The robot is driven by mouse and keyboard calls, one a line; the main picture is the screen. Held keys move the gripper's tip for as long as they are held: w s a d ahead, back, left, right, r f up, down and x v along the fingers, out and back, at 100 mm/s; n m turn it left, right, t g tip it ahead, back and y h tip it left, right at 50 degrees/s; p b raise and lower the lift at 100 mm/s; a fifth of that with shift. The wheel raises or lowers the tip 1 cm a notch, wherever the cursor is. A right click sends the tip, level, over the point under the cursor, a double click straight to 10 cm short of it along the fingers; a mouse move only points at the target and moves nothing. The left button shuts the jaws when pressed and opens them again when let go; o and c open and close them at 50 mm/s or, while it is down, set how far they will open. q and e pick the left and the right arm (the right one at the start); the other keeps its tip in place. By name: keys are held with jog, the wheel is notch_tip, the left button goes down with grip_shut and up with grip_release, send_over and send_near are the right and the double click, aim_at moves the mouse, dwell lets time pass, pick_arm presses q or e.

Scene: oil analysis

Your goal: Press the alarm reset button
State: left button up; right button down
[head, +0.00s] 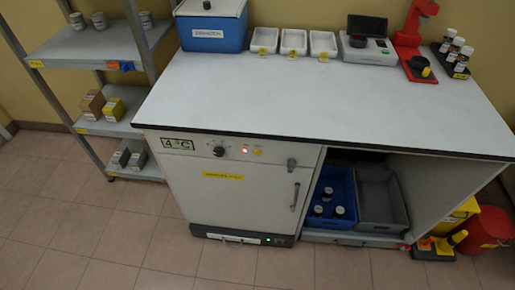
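A white cabinet (217,190) stands under the left part of the bench. Its top panel has a green display reading 4°C (177,144), a dark round knob (219,151), a lit red lamp (245,150) and a small yellow button (257,152) just right of the lamp. Small print above the lamp and button is too small to read, so which control is the alarm reset is not certain. The cabinet door is shut, with a handle (295,196) on its right side. Neither of my grippers is in view.
The grey bench top (320,100) overhangs the panel, with a blue box (212,27), white trays and a scale (367,47) at the back. An open bay right of the cabinet holds blue and grey crates. The floor (110,220) in front is clear.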

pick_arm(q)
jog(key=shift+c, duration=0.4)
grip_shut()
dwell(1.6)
